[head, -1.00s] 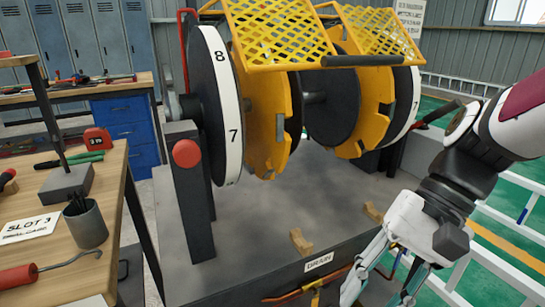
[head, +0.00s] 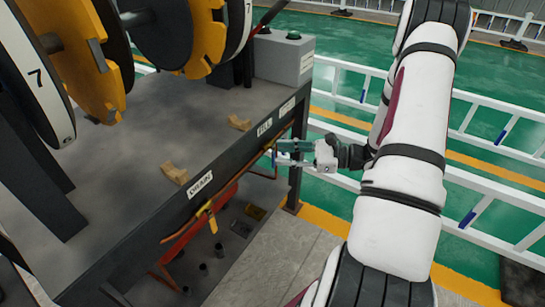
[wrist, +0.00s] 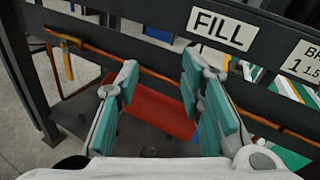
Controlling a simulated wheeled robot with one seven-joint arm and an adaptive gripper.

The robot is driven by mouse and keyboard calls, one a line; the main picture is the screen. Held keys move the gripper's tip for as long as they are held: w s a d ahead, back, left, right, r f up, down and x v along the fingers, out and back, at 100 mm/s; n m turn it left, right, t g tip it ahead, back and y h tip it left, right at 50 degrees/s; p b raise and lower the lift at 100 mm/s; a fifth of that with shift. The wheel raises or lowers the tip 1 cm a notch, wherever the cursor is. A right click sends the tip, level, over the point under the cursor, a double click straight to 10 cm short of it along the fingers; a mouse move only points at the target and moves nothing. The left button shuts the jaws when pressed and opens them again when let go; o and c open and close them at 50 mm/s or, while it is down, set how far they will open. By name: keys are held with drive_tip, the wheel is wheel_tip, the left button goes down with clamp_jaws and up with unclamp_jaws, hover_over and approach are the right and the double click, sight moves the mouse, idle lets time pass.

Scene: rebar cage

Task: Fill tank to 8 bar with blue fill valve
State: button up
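The FILL label (head: 265,127) is on the bench's front rail, and it also shows at the top of the wrist view (wrist: 222,28). A copper pipe (wrist: 155,74) runs below it. My gripper (head: 280,151) is at the pipe just below the FILL label. In the wrist view its teal fingers (wrist: 160,76) are apart, with a gap between them. A small blue piece (wrist: 187,93), perhaps the blue fill valve's handle, shows beside the right finger, mostly hidden. A red body (wrist: 155,108), possibly the tank, lies below. A BAR sign (wrist: 305,62) is cut off at right.
A yellow valve (head: 212,217) hangs under the DRAIN label (head: 200,185), left of my gripper. A grey control box (head: 284,57) stands on the bench's far corner. White railings (head: 340,127) stand behind my arm.

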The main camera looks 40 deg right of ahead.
sight(274, 156)
drive_tip(key=s+d+f+m+t+h, duration=0.35)
drive_tip(key=d+f+m+h, duration=0.35)
drive_tip(key=f, duration=0.3)
drive_tip(key=shift+t+y, duration=0.45)
drive_tip(key=shift+y, duration=0.25)
drive_tip(key=b+x, duration=0.1)
drive_tip(key=x, duration=0.3)
drive_tip(key=d+b+x, duration=0.1)
drive_tip(key=x, duration=0.4)
drive_tip(key=b+x, duration=0.1)
drive_tip(key=x, duration=0.4)
drive_tip(key=shift+w+d+f, duration=0.1)
drive_tip(key=shift+w+d, duration=0.1)
drive_tip(key=shift+w, duration=0.1)
clamp_jaws()
